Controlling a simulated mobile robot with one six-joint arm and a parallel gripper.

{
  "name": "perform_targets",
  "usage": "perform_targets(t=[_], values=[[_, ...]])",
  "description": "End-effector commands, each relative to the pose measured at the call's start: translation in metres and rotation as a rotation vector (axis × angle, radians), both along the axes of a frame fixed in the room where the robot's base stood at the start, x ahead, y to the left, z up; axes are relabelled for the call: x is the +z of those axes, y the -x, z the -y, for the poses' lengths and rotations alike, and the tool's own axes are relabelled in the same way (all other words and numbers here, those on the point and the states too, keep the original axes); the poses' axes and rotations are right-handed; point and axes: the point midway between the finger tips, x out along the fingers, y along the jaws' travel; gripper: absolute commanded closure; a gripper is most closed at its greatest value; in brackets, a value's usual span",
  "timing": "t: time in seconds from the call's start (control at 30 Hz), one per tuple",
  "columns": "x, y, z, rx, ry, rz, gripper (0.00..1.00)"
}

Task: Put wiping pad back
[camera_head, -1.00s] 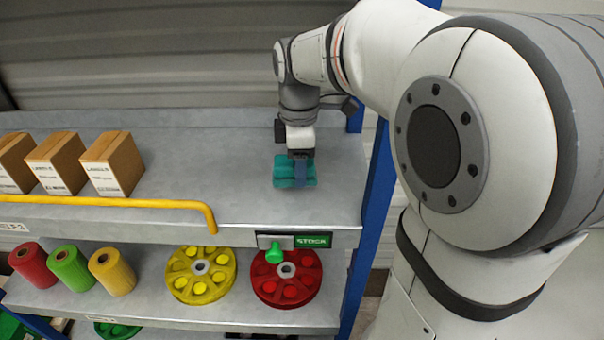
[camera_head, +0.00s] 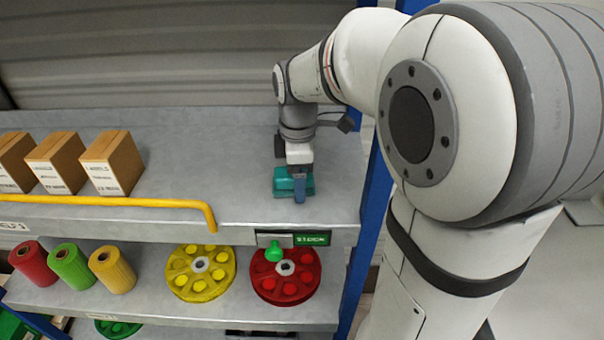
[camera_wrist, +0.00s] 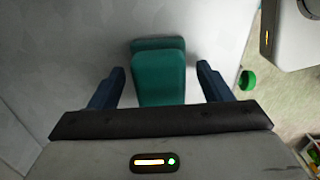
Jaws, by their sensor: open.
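The teal wiping pad (camera_head: 284,181) lies on the grey top shelf (camera_head: 235,190), near its right end. In the wrist view the wiping pad (camera_wrist: 161,78) is a green-teal block between my two blue fingers, with a gap on each side. My gripper (camera_head: 300,188) is open and low over the pad, and it hides part of it in the head view. The open gripper (camera_wrist: 160,82) also shows in the wrist view, its fingers on either side of the pad and apart from it.
Several cardboard boxes (camera_head: 112,165) stand on the shelf at left, behind a yellow rail (camera_head: 120,201). Below are yellow (camera_head: 201,273) and red (camera_head: 286,275) wheels and coloured rolls (camera_head: 70,267). A blue post (camera_head: 370,200) bounds the right side. The shelf between boxes and pad is clear.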

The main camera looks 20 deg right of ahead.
Motion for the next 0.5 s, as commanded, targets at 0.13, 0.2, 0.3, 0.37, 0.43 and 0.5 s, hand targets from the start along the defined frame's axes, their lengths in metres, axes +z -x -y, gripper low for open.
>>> perform_targets(t=[0.13,0.2,0.3,0.37,0.43,0.5], values=[[-0.001,0.0,0.0,0.0,0.0,0.0,0.28],[-0.002,0.0,0.0,-0.001,0.0,0.001,0.28],[-0.005,0.0,0.0,-0.001,0.0,0.001,0.28],[0.009,-0.001,0.0,-0.001,0.0,0.007,0.28],[0.024,-0.001,0.001,-0.001,0.0,0.007,0.28],[0.037,0.001,0.002,-0.002,0.0,0.006,0.28]])
